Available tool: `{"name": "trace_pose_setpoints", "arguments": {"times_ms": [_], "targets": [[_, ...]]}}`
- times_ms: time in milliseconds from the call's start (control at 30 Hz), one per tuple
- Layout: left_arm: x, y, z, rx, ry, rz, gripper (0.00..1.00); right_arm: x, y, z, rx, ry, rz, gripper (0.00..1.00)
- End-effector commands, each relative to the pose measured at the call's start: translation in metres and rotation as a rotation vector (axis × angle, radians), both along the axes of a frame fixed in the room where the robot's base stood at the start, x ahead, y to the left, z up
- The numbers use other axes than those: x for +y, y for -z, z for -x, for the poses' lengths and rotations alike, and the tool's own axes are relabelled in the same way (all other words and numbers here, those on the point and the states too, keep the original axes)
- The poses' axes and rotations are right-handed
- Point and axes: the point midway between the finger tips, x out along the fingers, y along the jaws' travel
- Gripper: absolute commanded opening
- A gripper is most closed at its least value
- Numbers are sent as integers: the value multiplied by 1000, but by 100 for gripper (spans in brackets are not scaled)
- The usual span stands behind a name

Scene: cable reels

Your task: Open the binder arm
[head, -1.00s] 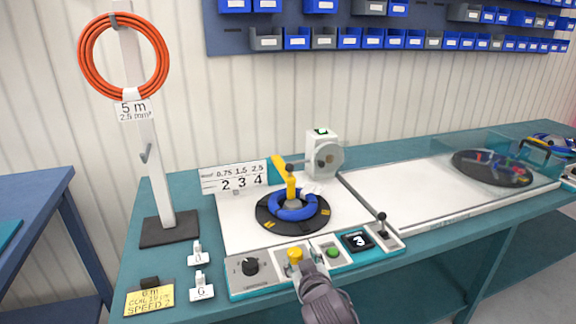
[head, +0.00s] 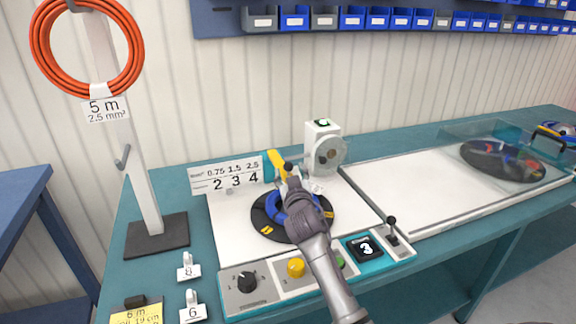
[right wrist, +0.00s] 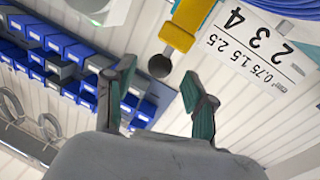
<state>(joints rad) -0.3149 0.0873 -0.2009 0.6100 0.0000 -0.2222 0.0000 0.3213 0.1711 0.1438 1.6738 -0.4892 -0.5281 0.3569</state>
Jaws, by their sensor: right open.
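The binder arm (head: 278,163) is yellow and stands raised above the blue coil (head: 274,206) on the black reel disc (head: 262,221). Its dark round knob (head: 289,167) is at the side of the arm. My right gripper (head: 290,183) is over the coil, just short of the knob, and hides part of the coil and disc. In the right wrist view the gripper (right wrist: 157,80) is open and empty. The knob (right wrist: 159,66) shows between and slightly beyond the fingertips, with the yellow arm (right wrist: 183,28) behind it. Contact cannot be told. My left gripper is out of view.
A control panel with a yellow button (head: 296,268) and a dial (head: 246,282) lies in front. A white motor unit (head: 325,150) stands behind right. A number card (head: 226,176) stands behind left. The white board (head: 415,185) to the right is mostly clear.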

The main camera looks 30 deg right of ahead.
Motion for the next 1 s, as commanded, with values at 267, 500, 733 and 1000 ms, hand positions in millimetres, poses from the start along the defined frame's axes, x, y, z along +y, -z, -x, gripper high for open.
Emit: {"name": "trace_pose_setpoints", "arguments": {"times_ms": [267,500,733,1000], "targets": [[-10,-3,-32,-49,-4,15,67,-15,0,-32,0,0,1,55],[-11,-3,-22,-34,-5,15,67,-16,0,-36,1,-1,1,55],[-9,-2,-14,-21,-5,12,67,-16,0,-35,1,-1,1,37],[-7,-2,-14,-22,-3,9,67,-16,0,-35,1,-1,0,0]]}}
